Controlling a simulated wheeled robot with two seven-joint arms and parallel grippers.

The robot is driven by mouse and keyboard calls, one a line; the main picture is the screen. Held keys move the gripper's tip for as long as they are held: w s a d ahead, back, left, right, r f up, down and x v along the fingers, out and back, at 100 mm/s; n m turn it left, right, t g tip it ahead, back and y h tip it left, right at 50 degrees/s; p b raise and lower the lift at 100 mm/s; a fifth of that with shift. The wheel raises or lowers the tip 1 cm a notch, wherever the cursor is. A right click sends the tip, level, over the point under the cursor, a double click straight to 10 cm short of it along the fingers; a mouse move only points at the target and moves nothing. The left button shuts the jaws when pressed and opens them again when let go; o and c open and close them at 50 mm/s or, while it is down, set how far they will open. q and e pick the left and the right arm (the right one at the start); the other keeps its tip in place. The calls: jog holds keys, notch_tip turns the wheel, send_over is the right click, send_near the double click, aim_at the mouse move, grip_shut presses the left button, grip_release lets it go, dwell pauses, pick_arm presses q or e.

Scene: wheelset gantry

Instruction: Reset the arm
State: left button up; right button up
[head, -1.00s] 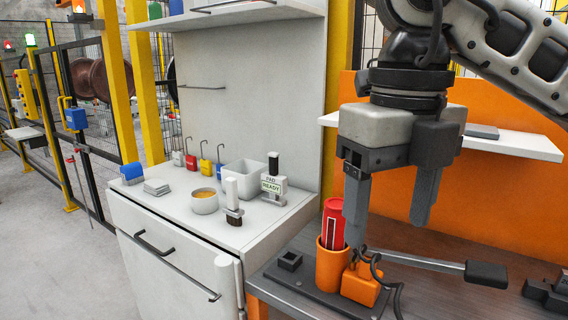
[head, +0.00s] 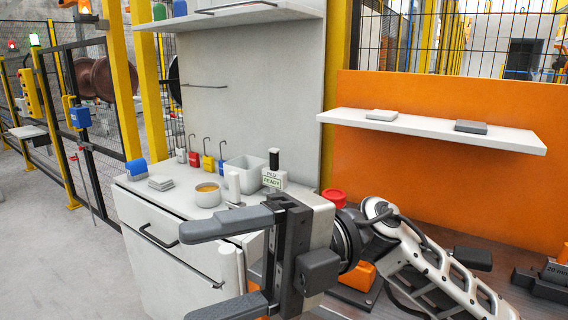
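My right gripper (head: 193,272) is at the lower middle of the head view, in front of the white cabinet. Its arm comes in from the lower right. Its two dark fingers point left, one above the other, wide apart with nothing between them. My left gripper is not in view.
The white cabinet (head: 150,235) carries a tan-filled bowl (head: 207,196), a white bin (head: 240,170), a "PAD READY" sign (head: 273,180) and several coloured padlock-like items. Behind my arm, a red-topped object (head: 334,196) and an orange block (head: 360,276) are partly hidden.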

jog(key=w+d+f+m+t+y, duration=0.2)
jog(key=w+m+t+y, duration=0.25)
jog(key=m+t, duration=0.45)
jog(key=w+d+f+m+t+y, duration=0.2)
jog(key=w+m+t+y, duration=0.25)
jog(key=m+t, duration=0.35)
jog(key=w+d+f+m+t+h, duration=0.2)
jog(key=d+f+m+t+h, duration=0.2)
jog(key=f+m+t+h, duration=0.3)
jog(key=w+d+f+m+t+h, duration=0.3)
jog(key=f+m+t+h, duration=0.2)
jog(key=f+m+h, duration=0.4)
jog(key=s+d+f+m+g+h, duration=0.3)
jog(key=s+f, duration=0.4)
jog(key=f, duration=0.5)
jog(key=s+d+f+m+g+h, duration=0.3)
jog(key=s+d+f+g, duration=0.2)
jog(key=s+f, duration=0.3)
notch_tip(320, 180, down, 5)
jog(key=shift+s+d+r, duration=0.2)
jog(key=shift+s+d, duration=0.1)
jog(key=shift+d, duration=0.45)
